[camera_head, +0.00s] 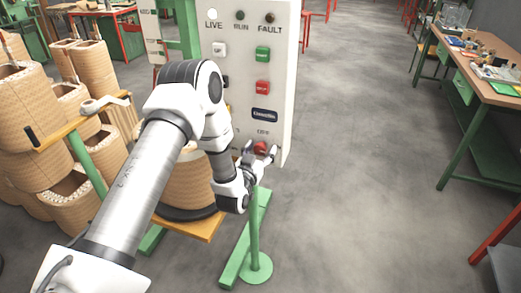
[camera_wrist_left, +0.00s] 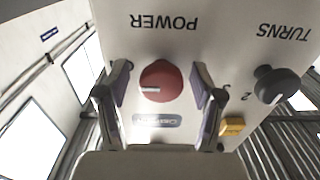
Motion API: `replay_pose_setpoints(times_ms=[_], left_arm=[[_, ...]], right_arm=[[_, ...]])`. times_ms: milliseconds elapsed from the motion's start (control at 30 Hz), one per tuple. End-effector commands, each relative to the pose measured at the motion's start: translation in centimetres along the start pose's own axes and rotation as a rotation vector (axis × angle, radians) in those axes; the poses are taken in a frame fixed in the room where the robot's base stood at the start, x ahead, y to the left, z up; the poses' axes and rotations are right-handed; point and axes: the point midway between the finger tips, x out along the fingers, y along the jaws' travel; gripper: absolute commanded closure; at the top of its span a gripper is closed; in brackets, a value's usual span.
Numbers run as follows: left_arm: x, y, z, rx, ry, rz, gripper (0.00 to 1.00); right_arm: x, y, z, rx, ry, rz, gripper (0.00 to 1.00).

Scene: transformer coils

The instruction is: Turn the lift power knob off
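The red power knob (camera_head: 261,147) is low on the white control panel (camera_head: 278,55) in the head view, partly hidden by my left gripper (camera_head: 259,155). In the left wrist view the round red knob (camera_wrist_left: 161,82) has a white pointer mark aimed to the picture's left. An upside-down POWER label (camera_wrist_left: 164,22) is beside it. My left gripper (camera_wrist_left: 159,95) is open, with one finger on each side of the knob and visible gaps on both sides. I cannot tell how deep the fingers reach. My right gripper is in neither view.
A black TURNS knob (camera_wrist_left: 275,85) and a yellow button (camera_wrist_left: 232,127) are beside the left gripper. The panel's LIVE lamp (camera_head: 212,14) looks white, and the RUN and FAULT lamps look dark. Coils (camera_head: 95,70) stand left; a workbench (camera_head: 482,85) stands right across clear floor.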

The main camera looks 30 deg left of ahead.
Motion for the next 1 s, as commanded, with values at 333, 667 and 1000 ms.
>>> replay_pose_setpoints(times_ms=[333, 667, 1000], left_arm=[[0.0, 0.0, 0.0, -0.001, 0.0, -0.001, 0.93], [0.0, 0.0, 0.2, -0.07, 0.0, 0.0, 0.93], [0.0, 0.1, 0.4, -0.311, 0.002, 0.0, 0.93]], right_arm=[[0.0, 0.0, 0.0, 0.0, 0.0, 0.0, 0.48], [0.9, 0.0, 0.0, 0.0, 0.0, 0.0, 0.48], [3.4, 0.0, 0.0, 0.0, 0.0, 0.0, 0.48]])
